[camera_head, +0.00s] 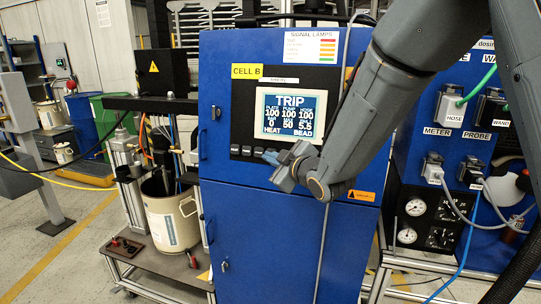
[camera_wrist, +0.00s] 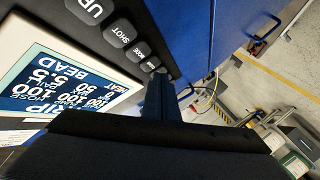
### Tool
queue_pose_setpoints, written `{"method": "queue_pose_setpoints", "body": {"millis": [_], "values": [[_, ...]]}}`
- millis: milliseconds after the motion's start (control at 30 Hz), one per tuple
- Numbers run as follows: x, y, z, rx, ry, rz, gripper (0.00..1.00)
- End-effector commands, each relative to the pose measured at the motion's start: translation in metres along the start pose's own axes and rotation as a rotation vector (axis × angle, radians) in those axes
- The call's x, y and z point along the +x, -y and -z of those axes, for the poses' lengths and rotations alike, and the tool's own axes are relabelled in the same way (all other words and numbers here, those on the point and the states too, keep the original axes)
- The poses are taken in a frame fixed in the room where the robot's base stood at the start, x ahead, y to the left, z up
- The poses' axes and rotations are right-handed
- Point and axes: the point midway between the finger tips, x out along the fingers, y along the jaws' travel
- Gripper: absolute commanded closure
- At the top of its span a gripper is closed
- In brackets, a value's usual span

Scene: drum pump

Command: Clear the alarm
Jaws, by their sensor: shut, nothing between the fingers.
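A blue cabinet (camera_head: 240,215) marked CELL B carries a black panel with a screen (camera_head: 291,115) reading TRIP, with rows of numbers and HEAT and BEAD below. A row of dark buttons (camera_head: 246,151) runs under the screen. In the wrist view the closed fingers (camera_wrist: 160,82) point at the small end buttons of the row, beside buttons marked UP (camera_wrist: 88,8) and SHOT (camera_wrist: 116,35). I cannot tell whether the tips touch a button. My gripper and wrist hide part of the row.
A SIGNAL LAMPS chart (camera_head: 311,47) sits above the screen. At right, a blue panel holds HOSE (camera_head: 452,107) and other connectors, gauges (camera_head: 415,207) and loose cables. At left, a pump stand holds a pale drum (camera_head: 172,222).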

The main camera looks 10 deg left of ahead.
Motion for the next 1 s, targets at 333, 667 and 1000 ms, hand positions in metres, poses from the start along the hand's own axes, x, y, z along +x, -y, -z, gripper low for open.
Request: {"method": "queue_pose_setpoints", "body": {"millis": [333, 667, 1000], "values": [[0.0035, -0.0022, -0.0029, 0.000, 0.000, 0.000, 1.00], [0.0059, -0.0044, -0.0042, 0.000, 0.000, 0.000, 1.00], [0.0070, -0.0051, -0.0052, 0.000, 0.000, 0.000, 1.00]]}}
